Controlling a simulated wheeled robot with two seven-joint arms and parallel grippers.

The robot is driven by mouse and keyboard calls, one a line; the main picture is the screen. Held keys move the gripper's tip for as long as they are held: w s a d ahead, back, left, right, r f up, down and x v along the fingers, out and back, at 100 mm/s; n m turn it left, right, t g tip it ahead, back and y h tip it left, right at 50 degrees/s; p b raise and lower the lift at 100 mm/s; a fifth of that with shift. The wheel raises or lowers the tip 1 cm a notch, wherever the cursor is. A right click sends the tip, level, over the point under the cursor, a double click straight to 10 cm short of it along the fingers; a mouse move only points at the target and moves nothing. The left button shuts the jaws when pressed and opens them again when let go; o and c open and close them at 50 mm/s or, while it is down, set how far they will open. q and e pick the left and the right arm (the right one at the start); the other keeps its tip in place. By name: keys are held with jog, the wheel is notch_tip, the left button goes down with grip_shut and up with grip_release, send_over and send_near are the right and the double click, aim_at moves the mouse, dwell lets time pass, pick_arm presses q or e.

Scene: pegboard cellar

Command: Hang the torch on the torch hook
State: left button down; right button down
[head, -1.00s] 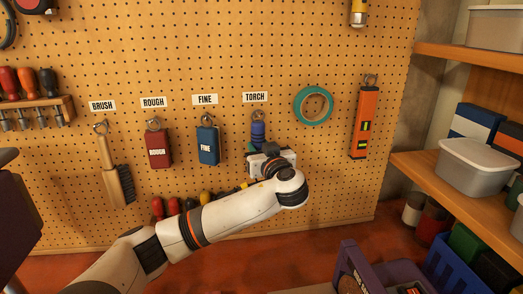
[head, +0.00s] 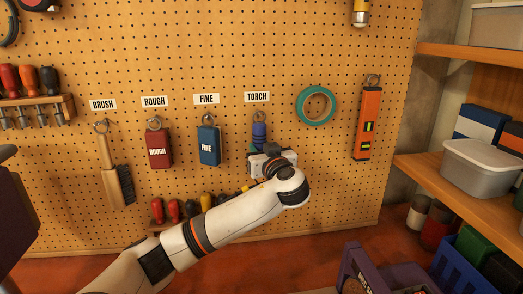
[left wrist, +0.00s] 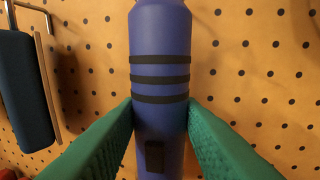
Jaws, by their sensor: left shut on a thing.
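The torch (head: 259,131) is blue-purple with dark bands and stands upright against the pegboard, under the TORCH label (head: 257,97). It fills the middle of the left wrist view (left wrist: 160,60). My left gripper (head: 265,158) is shut on the torch; its green fingers (left wrist: 160,117) press on both sides of the body below the bands. The torch hook is at the torch's top under the label, too small to tell whether the torch's loop is over it. The top end is cut off in the left wrist view. My right gripper is not in view.
A blue FINE block (head: 209,146), a red ROUGH block (head: 158,149) and a brush (head: 114,170) hang to the left. Green tape (head: 316,105) and an orange level (head: 366,124) hang to the right. Several tool handles sit low behind my arm. A purple crate (head: 357,270) stands below.

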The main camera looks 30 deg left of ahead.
pick_arm(q)
jog(key=c, duration=0.9)
grip_release()
jog(key=b+v, duration=0.5)
jog(key=v, duration=0.7)
jog(key=shift+r, duration=0.1)
